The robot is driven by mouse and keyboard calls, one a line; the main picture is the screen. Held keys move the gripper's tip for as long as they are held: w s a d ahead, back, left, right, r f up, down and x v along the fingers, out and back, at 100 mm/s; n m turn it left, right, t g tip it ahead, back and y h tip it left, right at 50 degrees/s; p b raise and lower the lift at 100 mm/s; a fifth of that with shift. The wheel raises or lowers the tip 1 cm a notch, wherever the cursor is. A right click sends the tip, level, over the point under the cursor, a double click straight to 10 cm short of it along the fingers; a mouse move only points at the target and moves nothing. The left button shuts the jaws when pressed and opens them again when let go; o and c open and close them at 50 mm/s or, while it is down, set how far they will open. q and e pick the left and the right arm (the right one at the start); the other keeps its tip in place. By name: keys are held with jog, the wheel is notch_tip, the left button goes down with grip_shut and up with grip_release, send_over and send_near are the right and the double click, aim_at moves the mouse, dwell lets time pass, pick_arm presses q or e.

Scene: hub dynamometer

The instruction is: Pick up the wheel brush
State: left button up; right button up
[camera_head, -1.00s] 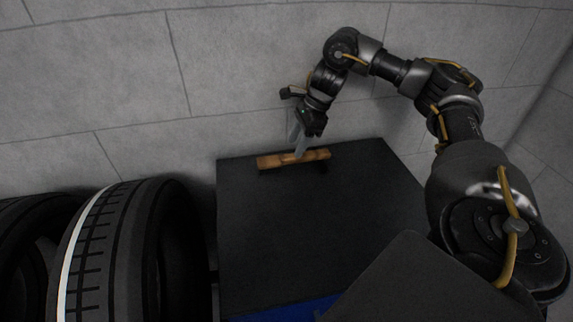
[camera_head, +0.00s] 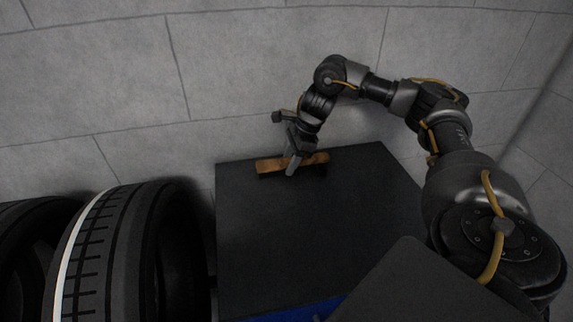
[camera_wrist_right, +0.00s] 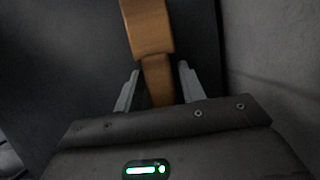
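The wheel brush (camera_head: 270,166) has a brown wooden body and dark bristles underneath. It lies near the far edge of the dark cabinet top. My right gripper (camera_head: 291,168) points down at the middle of the brush, with its fingers over it. In the right wrist view, the brush's brown handle (camera_wrist_right: 157,78) runs between the two grey fingers of the gripper (camera_wrist_right: 157,88). The fingers are apart, with a gap visible on each side of the handle. My left gripper is not in view.
The dark cabinet top (camera_head: 310,225) is otherwise bare, with a blue front (camera_head: 300,312) below its near edge. A large tyre (camera_head: 125,255) stands to its left, with another tyre (camera_head: 28,255) beyond it. A grey block wall (camera_head: 240,60) rises behind the cabinet.

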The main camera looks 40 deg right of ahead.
aim_at(284, 162)
jog(key=c, duration=0.7)
jog(key=shift+c, duration=0.5)
jog(key=shift+r, duration=0.1)
jog(key=shift+r, duration=0.2)
jog(key=r, duration=0.3)
jog(key=shift+s+a+r, duration=0.2)
jog(key=shift+s+r, duration=0.05)
jog(key=shift+r, duration=0.15)
jog(key=s+a+r+p, duration=0.2)
jog(key=s+a+r, duration=0.4)
jog(key=s, duration=0.5)
notch_tip(284, 162, up, 3)
jog(key=shift+s+a+f, duration=0.2)
jog(key=shift+s, duration=0.15)
